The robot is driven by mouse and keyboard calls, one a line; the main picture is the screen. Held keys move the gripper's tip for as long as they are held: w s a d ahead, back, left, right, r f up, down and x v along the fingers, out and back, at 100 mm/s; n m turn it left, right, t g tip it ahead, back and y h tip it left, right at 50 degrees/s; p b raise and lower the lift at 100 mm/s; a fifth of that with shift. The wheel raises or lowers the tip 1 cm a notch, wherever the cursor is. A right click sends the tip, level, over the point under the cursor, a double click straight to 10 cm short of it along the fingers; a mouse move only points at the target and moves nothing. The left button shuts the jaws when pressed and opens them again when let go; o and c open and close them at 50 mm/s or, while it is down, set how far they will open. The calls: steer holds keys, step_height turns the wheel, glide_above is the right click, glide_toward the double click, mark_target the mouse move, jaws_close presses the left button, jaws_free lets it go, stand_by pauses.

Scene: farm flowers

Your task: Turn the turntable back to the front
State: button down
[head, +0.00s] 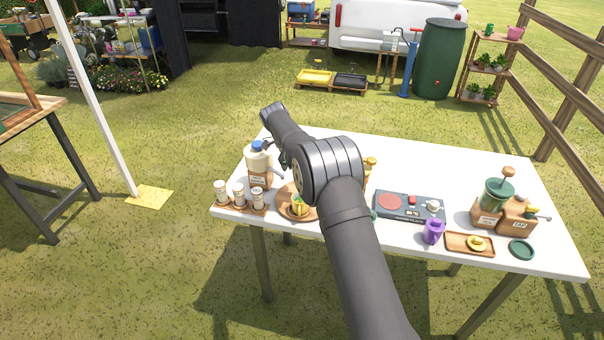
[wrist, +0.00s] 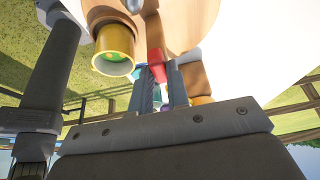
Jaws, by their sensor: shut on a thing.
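The turntable (head: 284,192) is a round wooden disc on the left half of the white table, partly hidden behind my arm. In the wrist view the turntable's tan surface (wrist: 195,22) fills the top, with the yellow cup (wrist: 115,52) to the left. My gripper (wrist: 160,92) reaches the turntable's rim and is shut on a small red piece (wrist: 154,57) there. In the head view my arm hides the gripper, so the grip shows only from the wrist.
A blue-capped bottle (head: 257,165) and several white canisters (head: 239,194) stand left of the turntable. To the right are a hotplate-like device (head: 408,207), a purple cup (head: 433,231), a wooden tray (head: 457,246) and a green pot (head: 494,197). The table's back right is clear.

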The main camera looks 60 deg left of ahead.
steer(key=shift+s+f, duration=0.1)
steer(key=c, duration=1.4)
jaws_free()
steer(key=v, duration=1.2)
steer(key=shift+d, duration=0.1)
steer(key=x, duration=1.2)
